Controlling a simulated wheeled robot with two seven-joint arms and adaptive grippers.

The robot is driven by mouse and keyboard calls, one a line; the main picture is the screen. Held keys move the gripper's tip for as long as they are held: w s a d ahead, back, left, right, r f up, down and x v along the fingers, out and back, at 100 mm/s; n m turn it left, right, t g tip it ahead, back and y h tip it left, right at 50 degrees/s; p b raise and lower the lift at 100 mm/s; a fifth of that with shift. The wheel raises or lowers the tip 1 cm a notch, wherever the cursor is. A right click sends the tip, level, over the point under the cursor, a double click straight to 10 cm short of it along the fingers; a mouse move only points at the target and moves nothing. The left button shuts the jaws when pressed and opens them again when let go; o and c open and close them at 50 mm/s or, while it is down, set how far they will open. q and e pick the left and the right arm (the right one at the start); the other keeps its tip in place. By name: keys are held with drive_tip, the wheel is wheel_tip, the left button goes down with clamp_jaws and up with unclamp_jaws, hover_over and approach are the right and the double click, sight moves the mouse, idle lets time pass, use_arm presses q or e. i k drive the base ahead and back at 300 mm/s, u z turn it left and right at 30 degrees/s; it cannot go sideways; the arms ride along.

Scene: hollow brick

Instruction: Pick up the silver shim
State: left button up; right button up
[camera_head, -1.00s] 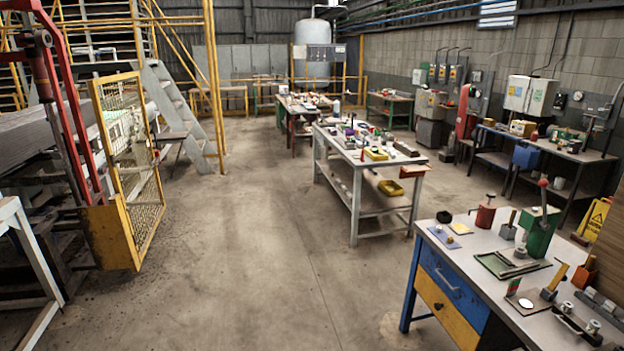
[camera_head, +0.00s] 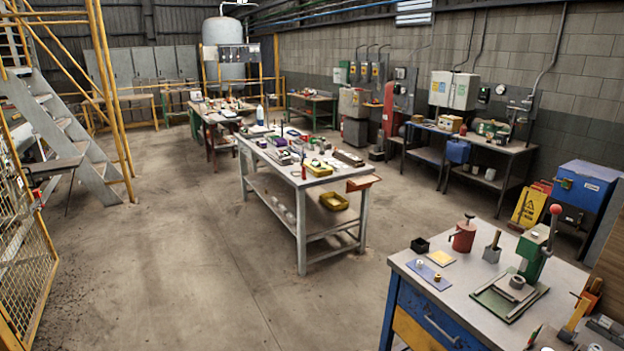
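I cannot make out a silver shim for certain at this size. The near workbench (camera_head: 470,275) at the lower right has a light grey top and blue and yellow drawers. On it a green mat (camera_head: 494,302) carries a grey metal block with a small round metal piece (camera_head: 517,281) on top. A blue plate (camera_head: 428,275) with small pieces on it lies near the bench's left corner. Neither of my grippers is in view.
A long grey table (camera_head: 302,177) with several small items stands mid-room. A yellow floor sign (camera_head: 531,205) and a blue box (camera_head: 585,186) stand behind the near bench. A yellow mesh gate (camera_head: 25,260) is at left. Open concrete floor lies between.

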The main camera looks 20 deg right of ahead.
sight(604, 322)
drive_tip(key=z, duration=0.75)
drive_tip(key=i, duration=0.85)
drive_tip(key=z, duration=1)
